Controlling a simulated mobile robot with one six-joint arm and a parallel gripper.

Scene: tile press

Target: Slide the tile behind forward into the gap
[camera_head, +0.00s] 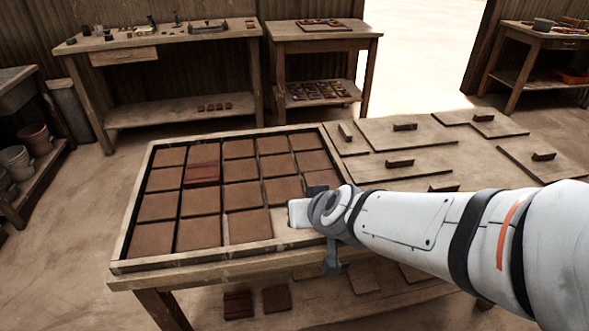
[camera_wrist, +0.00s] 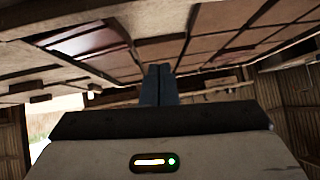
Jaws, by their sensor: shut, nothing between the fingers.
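A shallow wooden tray (camera_head: 205,262) holds rows of flat brown tiles. A pale bare gap (camera_head: 282,222) shows in its front row, partly hidden by my gripper. The tile behind the gap (camera_head: 281,190) lies flat in the row farther back. My gripper (camera_head: 317,189) is above the tray's right part, beside the gap, and hides part of the front right. In the wrist view its dark fingers (camera_wrist: 160,72) are together, with nothing between them. Tiles show upside down beyond them; whether the fingers touch one cannot be told.
One redder tile (camera_head: 202,174) sits in the second row from the back. Raised boards with small handle blocks (camera_head: 405,127) cover the table to the right. Loose tiles (camera_head: 238,303) lie on the shelf below. Workbenches (camera_head: 150,45) stand along the back wall.

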